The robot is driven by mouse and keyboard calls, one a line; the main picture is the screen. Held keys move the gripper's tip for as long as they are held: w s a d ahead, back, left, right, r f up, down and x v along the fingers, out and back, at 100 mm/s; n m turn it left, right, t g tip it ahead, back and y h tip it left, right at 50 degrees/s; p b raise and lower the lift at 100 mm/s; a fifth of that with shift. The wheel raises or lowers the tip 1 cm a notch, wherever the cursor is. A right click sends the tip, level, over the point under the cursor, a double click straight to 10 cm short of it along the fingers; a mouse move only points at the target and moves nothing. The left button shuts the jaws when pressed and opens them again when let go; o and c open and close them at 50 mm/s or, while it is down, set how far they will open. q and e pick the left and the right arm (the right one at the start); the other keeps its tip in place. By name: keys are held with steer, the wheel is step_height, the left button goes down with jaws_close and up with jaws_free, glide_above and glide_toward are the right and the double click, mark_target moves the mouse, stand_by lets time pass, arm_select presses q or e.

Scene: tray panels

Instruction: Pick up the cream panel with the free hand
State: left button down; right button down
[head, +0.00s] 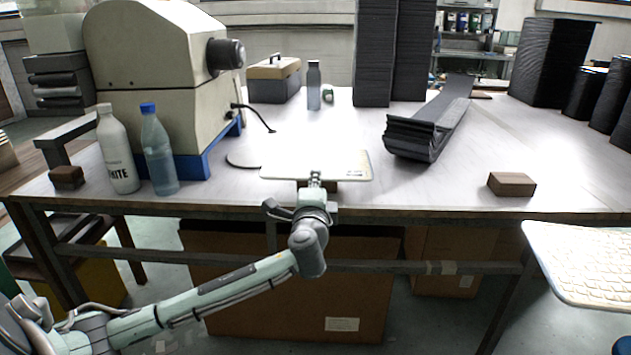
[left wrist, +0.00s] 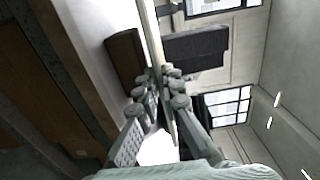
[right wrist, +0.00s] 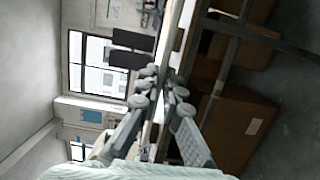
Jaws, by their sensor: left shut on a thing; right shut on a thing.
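The cream panel (head: 325,163) is flat and level at the table's front edge. My left gripper (head: 316,178) is shut on its front edge; the left wrist view shows the panel (left wrist: 152,35) edge-on between the fingertips (left wrist: 165,76). A brown block (head: 332,187) shows just under the panel; I cannot tell whether the panel still touches it. A second pale panel (head: 585,262) with a grid-like pattern is at the right, in front of the table and tilted. My right gripper (right wrist: 163,78) is shut on a panel edge (right wrist: 172,30) in the right wrist view and is outside the head view.
A white bottle (head: 117,150), a blue-capped bottle (head: 158,150) and a big cream machine (head: 150,70) stand at left. A dark folded strip (head: 425,132) and a brown block (head: 511,184) are at right. The tabletop (head: 440,185) between them is clear.

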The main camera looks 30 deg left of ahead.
arm_select(q)
steer(key=s+d+r, duration=0.4)
steer(key=s, duration=0.3)
steer(key=shift+p, duration=0.35)
steer(key=shift+w+d, duration=0.1)
stand_by(0.6)
